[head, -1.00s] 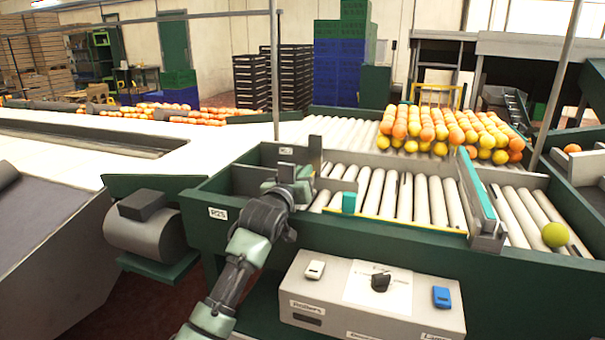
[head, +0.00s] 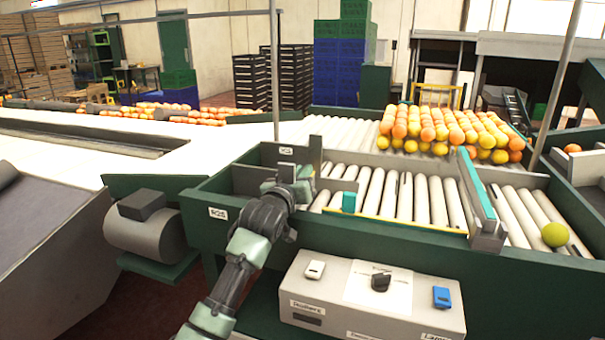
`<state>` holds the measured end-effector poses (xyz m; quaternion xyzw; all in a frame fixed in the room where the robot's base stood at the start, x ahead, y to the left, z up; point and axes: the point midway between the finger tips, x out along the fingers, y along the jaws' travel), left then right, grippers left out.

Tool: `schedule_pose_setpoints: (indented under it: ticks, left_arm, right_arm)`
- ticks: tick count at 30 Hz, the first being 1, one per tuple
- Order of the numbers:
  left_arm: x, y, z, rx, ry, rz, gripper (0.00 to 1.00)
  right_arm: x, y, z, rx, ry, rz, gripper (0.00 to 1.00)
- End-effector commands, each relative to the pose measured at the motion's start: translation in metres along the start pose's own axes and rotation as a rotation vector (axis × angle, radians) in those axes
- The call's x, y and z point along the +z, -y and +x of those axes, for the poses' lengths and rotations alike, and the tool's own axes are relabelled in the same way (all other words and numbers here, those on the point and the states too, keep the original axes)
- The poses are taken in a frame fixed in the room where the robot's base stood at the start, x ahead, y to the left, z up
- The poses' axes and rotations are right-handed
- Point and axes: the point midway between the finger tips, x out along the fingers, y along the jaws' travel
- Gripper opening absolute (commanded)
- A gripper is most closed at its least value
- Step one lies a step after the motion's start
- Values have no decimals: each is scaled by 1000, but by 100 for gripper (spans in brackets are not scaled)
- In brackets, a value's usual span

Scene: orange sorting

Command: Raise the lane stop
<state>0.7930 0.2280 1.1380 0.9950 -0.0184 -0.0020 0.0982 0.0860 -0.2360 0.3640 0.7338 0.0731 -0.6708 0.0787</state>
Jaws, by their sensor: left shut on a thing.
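My left gripper (head: 296,180) is at the left end of the near roller lane (head: 400,192). It is shut at a dark grey upright piece (head: 315,150); the fingers hide the point of contact. A low bar with a yellow edge (head: 400,222) runs along the near side of the rollers, with a small teal block (head: 349,201) near its left end. Which of these parts is the lane stop I cannot tell for sure. My right gripper is not in view.
Oranges and yellow fruit (head: 440,128) are piled on the rollers behind the lane. A teal-topped divider (head: 478,190) stands at the right, with a yellow-green fruit (head: 555,235) beyond it. A grey control box (head: 375,300) sits in front, below the frame's edge.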

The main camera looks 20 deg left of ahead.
Motion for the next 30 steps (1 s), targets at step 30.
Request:
schedule_pose_setpoints:
  ticks: [30]
  left_arm:
    - [-74, -15, 0, 2, -4, -4, 0]
  right_arm:
    - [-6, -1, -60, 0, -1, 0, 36]
